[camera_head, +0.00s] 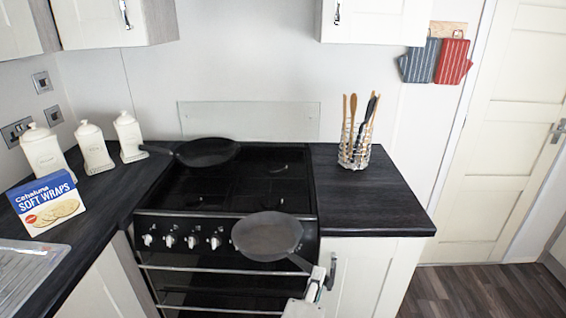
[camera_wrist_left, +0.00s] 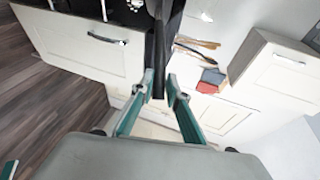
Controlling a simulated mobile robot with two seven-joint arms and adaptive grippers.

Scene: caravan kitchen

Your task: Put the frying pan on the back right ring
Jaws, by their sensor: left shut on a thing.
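A dark grey frying pan (camera_head: 267,234) is held in front of the hob's front right edge, its handle pointing down and right. My left gripper (camera_head: 321,280) is shut on the end of that handle. In the left wrist view the dark handle (camera_wrist_left: 159,50) runs between the two teal fingers (camera_wrist_left: 158,84). The black hob (camera_head: 235,185) has its back right ring (camera_head: 278,168) bare. A second dark pan (camera_head: 208,152) sits on the back left ring with its handle to the left. My right gripper is not in view.
Right of the hob, a dark worktop (camera_head: 370,200) carries a wire utensil holder (camera_head: 353,150). On the left stand three cream canisters (camera_head: 92,148) and a soft wraps box (camera_head: 46,203). A glass splashback (camera_head: 250,121) rises behind the hob. Wall cupboards hang above.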

